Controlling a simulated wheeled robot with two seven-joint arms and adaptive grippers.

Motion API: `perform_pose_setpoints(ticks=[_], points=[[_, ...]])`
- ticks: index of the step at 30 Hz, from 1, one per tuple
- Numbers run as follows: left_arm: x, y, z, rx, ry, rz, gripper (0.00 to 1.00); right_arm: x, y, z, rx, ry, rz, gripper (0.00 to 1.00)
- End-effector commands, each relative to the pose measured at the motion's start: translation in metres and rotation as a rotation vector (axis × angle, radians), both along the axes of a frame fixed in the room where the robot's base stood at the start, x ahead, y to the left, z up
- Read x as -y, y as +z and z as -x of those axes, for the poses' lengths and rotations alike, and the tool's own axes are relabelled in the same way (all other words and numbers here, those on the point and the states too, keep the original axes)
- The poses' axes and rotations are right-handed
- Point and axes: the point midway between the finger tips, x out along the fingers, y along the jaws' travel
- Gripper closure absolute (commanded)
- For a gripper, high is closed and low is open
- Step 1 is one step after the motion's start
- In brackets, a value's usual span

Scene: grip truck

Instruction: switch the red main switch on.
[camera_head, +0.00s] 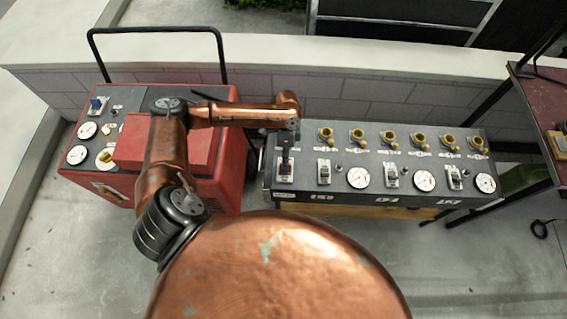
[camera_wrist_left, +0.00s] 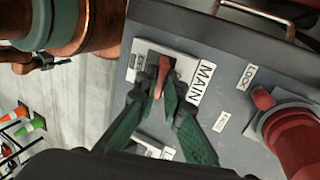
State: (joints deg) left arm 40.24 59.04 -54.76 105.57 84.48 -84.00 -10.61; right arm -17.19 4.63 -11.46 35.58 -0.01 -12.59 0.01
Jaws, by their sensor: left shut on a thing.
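The red main switch (camera_wrist_left: 165,70) is a small red lever on a pale plate marked MAIN, in the left wrist view. It stands near the left end of the dark control panel (camera_head: 340,200) in the head view. My left gripper (camera_wrist_left: 163,92) has its green fingers on either side of the lever and is shut on it. In the head view my left gripper (camera_head: 286,158) points down over the switch and partly hides it. The lever's exact setting is hard to tell. My right gripper is in neither view.
The panel also carries several yellow valves (camera_head: 357,137), gauges (camera_head: 424,181) and switches. A red knob (camera_wrist_left: 292,138) is close to the gripper in the left wrist view. A red machine (camera_head: 232,175) stands left of the panel, and a low wall (camera_head: 370,85) runs behind.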

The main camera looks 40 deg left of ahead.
Motion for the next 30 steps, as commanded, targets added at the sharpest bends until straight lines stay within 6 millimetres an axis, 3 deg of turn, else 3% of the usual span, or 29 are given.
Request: perform_pose_setpoints(ticks=[7,18,19,24,30], points=[[-0.0039,-0.0026,-0.0050,-0.100,0.002,0.060,1.00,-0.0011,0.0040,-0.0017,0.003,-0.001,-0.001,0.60],[-0.0040,-0.0028,-0.0050,-0.115,0.001,0.071,1.00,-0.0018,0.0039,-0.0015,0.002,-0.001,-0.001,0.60],[-0.0040,-0.0028,-0.0051,-0.115,0.001,0.071,0.91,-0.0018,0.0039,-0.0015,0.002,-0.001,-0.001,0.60],[-0.0037,-0.0026,-0.0051,-0.114,0.001,0.071,0.79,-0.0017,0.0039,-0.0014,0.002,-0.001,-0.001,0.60],[-0.0034,-0.0028,-0.0051,-0.113,0.001,0.072,0.74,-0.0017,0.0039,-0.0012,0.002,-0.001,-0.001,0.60]])
